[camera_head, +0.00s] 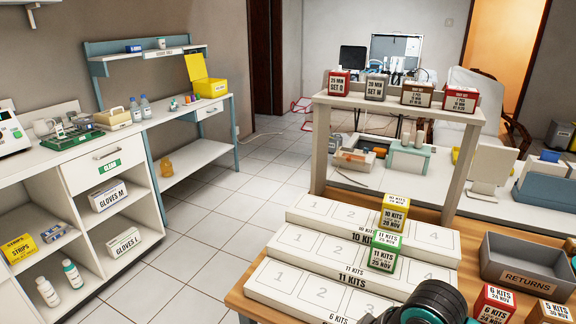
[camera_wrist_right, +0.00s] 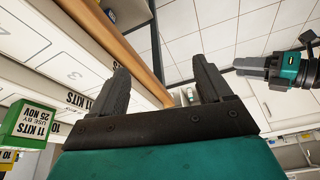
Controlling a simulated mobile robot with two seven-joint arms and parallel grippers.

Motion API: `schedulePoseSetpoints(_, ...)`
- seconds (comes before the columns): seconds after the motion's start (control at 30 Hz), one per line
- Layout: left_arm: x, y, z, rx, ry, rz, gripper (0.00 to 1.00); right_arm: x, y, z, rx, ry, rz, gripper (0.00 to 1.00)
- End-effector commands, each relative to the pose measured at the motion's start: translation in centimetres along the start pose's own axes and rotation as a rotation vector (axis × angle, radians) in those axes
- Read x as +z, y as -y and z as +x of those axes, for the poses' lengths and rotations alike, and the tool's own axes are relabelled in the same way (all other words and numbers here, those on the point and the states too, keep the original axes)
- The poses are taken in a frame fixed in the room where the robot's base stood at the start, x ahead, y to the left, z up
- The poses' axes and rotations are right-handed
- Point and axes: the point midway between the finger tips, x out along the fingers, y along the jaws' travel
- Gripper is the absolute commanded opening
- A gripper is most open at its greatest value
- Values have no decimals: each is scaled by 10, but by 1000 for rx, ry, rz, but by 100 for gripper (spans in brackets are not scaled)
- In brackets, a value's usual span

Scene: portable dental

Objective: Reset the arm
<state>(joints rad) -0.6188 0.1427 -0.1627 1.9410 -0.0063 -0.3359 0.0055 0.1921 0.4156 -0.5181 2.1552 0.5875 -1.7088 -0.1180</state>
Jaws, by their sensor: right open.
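My right gripper (camera_wrist_right: 163,75) shows in the right wrist view with its two dark fingers spread apart and nothing between them. It hangs in free air beside the stepped kit rack. My left gripper (camera_wrist_right: 247,67) shows at the right of that view, dark with a teal body; its finger gap is too small to judge. In the head view only a dark, rounded link of my arm shows at the bottom, in front of the rack; no fingers are visible there.
A white shelf (camera_head: 399,102) stands behind. Tiled floor at left is clear.

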Motion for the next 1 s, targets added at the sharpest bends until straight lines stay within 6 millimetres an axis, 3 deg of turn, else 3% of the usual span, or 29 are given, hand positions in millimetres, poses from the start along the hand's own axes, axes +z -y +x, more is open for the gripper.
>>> schedulePoseSetpoints(0.03, 1, 0, -1, 0, 3, 0, 43, 10, 11, 4, -2, -18, 59, 78)
schedulePoseSetpoints(0.2, 4, -1, -2, 1, 8, -1, 43, 45, 24, 7, 59, -52, 271, 78)
schedulePoseSetpoints(0.63, 4, -1, -2, 1, 10, -1, 43, 162, 37, -14, 287, 58, 682, 78)
schedulePoseSetpoints(1.0, 4, -1, -2, 1, 10, -1, 43, 135, 3, 52, 367, -233, 605, 78)
